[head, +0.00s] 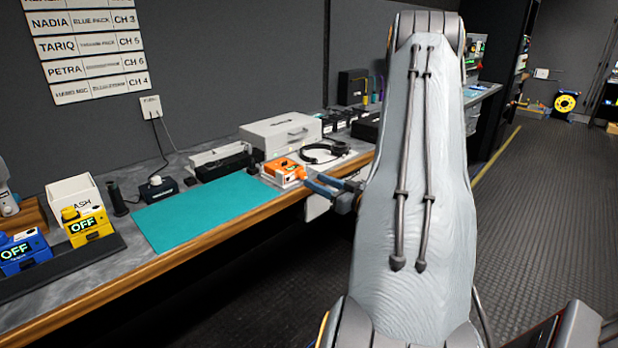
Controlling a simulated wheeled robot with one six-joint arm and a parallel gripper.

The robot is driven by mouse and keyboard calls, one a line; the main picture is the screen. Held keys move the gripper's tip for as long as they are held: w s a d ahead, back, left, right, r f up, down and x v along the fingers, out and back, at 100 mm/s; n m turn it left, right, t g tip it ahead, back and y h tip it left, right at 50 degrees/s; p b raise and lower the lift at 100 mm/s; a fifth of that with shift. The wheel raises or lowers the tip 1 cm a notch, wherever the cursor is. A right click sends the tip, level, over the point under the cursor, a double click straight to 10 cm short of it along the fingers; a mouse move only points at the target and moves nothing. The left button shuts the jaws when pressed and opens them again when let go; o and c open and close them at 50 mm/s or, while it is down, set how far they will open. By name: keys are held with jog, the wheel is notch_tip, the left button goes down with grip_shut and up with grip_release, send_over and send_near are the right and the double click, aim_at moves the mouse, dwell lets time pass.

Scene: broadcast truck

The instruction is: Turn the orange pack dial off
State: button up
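The orange pack (285,171) sits on the bench at the right end of the teal mat, near the front edge. It has a raised orange part on top and a pale front face. I cannot read its display or tell how its dial is set. My gripper (313,181) is just right of the pack, low over the bench edge, its two blue-grey fingers pointing left toward it. A dark gap shows between the fingers, and I see nothing held. I cannot tell whether a fingertip touches the pack. My arm hides part of the gripper's body.
A teal mat (200,207) lies left of the pack. A yellow pack (86,226) and a blue pack (22,250), both reading OFF, stand at far left. A grey case (281,134) and a headset (325,151) are behind the orange pack. Floor (545,220) at right is clear.

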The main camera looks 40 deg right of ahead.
aim_at(304, 175)
jog(key=shift+w+a, duration=0.1)
jog(key=shift+w, duration=2)
jog(key=shift+c, duration=0.4)
grip_shut()
jog(key=shift+n+b, duration=0.45)
jog(key=shift+n, duration=1.75)
jog(key=shift+o, duration=0.4)
grip_release()
jog(key=s+b, duration=0.1)
jog(key=s, duration=0.6)
jog(key=shift+s+d, duration=0.25)
jog(key=shift+s, duration=0.15)
